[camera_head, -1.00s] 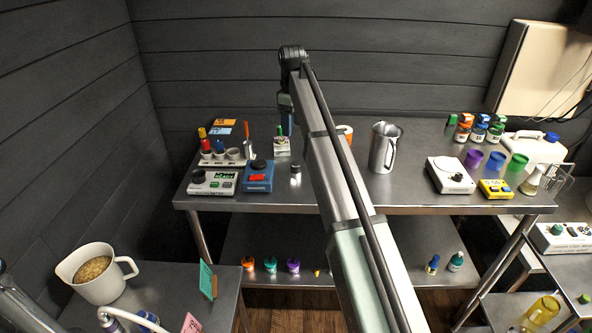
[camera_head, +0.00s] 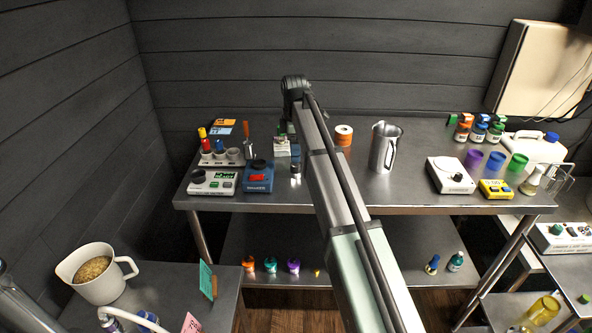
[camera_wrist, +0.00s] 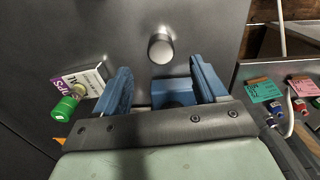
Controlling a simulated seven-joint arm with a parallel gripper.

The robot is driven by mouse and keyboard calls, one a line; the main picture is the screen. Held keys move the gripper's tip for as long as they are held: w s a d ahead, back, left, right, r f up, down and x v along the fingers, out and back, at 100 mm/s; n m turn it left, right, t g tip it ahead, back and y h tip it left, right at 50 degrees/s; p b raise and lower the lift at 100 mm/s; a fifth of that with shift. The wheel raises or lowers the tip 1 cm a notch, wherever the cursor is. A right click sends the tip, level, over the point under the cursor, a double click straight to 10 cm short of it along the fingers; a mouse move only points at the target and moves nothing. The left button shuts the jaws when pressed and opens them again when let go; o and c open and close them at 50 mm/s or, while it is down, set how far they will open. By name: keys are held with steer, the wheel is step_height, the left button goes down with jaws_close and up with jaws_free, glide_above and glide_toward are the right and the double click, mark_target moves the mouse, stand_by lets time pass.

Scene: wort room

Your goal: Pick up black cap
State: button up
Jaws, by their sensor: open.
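A small loose cylinder (camera_head: 296,169) stands on the steel table, right of the blue device. It looks dark grey in the head view and shiny grey in the wrist view (camera_wrist: 160,49); I take it for the black cap, but its colour is unsure. My gripper (camera_wrist: 160,82) is open, its two blue fingers apart, with nothing held. The cylinder lies beyond the fingertips, in the upper middle of the wrist view. In the head view my gripper (camera_head: 296,152) is just behind and above the cylinder, partly hidden by my arm.
The blue device (camera_head: 258,178) with a black round top stands close left of the cylinder. A white box (camera_head: 282,146) stands behind it, and a white device (camera_head: 212,182) farther left. A steel jug (camera_head: 385,148) and an orange spool (camera_head: 344,135) stand right of my arm.

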mark_target(296, 166)
steer(key=shift+s+d+f, duration=0.1)
steer(key=shift+d+f, duration=0.05)
steer(key=shift+f, duration=1.75)
steer(key=shift+d+f, duration=0.1)
steer(key=shift+f, duration=1.75)
steer(key=c, duration=1.1)
steer(key=shift+r, duration=0.1)
